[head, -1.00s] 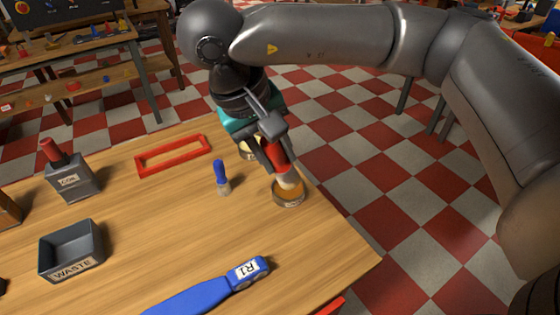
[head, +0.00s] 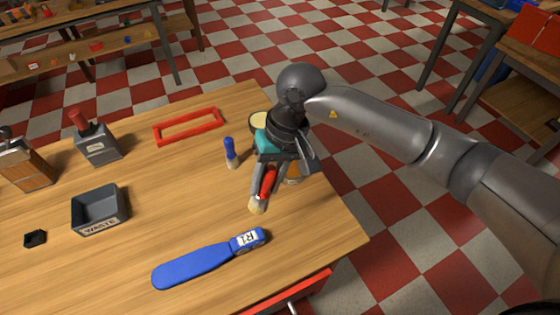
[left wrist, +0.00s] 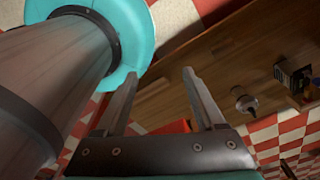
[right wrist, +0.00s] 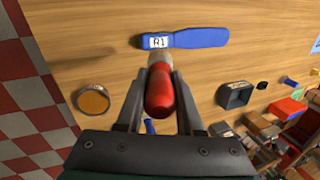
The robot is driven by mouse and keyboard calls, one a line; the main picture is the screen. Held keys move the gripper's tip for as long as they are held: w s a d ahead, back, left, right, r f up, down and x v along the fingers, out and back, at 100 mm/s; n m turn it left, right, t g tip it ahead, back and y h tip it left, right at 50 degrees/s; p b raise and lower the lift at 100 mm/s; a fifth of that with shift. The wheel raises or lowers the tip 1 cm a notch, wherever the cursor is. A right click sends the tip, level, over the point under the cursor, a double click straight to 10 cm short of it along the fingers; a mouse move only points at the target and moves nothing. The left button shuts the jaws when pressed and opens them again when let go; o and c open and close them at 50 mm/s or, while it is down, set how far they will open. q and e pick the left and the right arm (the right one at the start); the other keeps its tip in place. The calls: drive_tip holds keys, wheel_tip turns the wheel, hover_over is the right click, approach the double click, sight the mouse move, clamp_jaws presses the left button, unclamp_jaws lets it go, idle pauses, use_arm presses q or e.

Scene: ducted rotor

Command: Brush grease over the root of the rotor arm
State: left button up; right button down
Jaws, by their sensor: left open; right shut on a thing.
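The blue rotor arm (head: 190,272) lies flat on the wooden table near its front edge. Its root, with a white R1 label (head: 247,240), points right; it also shows in the right wrist view (right wrist: 200,39). My right gripper (head: 268,182) is shut on the red-handled brush (right wrist: 160,92). The brush's pale bristles (head: 257,206) point down, above the table and behind the root, apart from it in the head view. A round tin with amber content (right wrist: 93,102) stands on the table, partly hidden by my right gripper in the head view. My left gripper (left wrist: 163,95) is open and empty.
Another round tin (head: 258,119) is behind. Table around the rotor arm is clear.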

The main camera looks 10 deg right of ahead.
sight(269, 198)
drive_tip(key=shift+s+f+y, duration=0.1)
drive_tip(key=shift+f+y, duration=0.1)
drive_tip(key=shift+y, duration=0.1)
drive_tip(key=shift+d+f, duration=0.1)
drive_tip(key=shift+f, duration=0.1)
drive_tip(key=shift+f+b, duration=0.85)
drive_tip(key=shift+f, duration=1.5)
